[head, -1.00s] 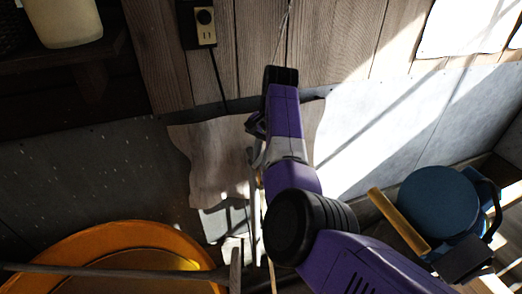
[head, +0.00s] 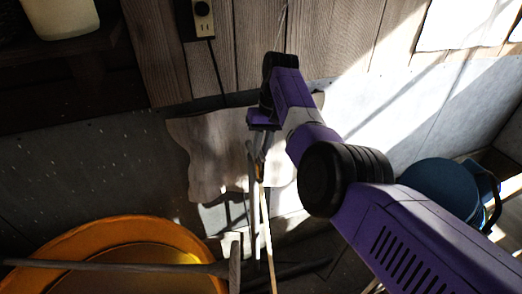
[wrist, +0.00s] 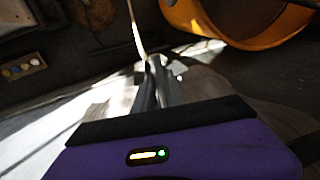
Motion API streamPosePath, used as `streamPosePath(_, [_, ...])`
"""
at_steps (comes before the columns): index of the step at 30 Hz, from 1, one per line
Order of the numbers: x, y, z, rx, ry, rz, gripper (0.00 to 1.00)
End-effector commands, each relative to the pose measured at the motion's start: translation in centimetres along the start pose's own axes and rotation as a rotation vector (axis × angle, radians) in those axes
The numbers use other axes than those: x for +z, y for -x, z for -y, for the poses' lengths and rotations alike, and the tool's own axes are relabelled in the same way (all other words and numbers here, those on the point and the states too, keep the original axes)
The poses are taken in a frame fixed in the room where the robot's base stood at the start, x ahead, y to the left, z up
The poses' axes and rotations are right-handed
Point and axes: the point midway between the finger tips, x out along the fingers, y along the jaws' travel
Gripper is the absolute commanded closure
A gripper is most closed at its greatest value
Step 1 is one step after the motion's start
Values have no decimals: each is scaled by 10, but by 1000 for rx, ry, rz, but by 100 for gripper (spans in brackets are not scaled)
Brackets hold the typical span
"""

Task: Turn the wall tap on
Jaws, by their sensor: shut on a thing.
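I cannot make out a wall tap in either view. My gripper (head: 258,165) points down in front of a pale wavy-edged sheet on the wall. Its fingers also show in the wrist view (wrist: 153,75), close together. They appear shut on the end of a thin pale stick (head: 266,230), which runs down and away from the fingertips. The stick also shows in the wrist view (wrist: 134,25). The exact grip is too small and dark to see.
A blue round container (head: 440,188) is at right, partly behind my arm. A wall socket (head: 203,15) is above.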

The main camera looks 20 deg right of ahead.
Motion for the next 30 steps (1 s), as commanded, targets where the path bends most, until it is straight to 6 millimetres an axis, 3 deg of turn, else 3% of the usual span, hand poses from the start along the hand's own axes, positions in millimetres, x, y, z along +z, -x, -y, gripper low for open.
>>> streamPosePath(19, [0, 1, 0, 0, 53, 9, 100])
streamPosePath(20, [0, 1, 0, 0, 53, 9, 82])
streamPosePath(23, [0, 1, 0, 0, 52, 9, 64])
streamPosePath(30, [0, 0, 0, 0, 52, 9, 64])
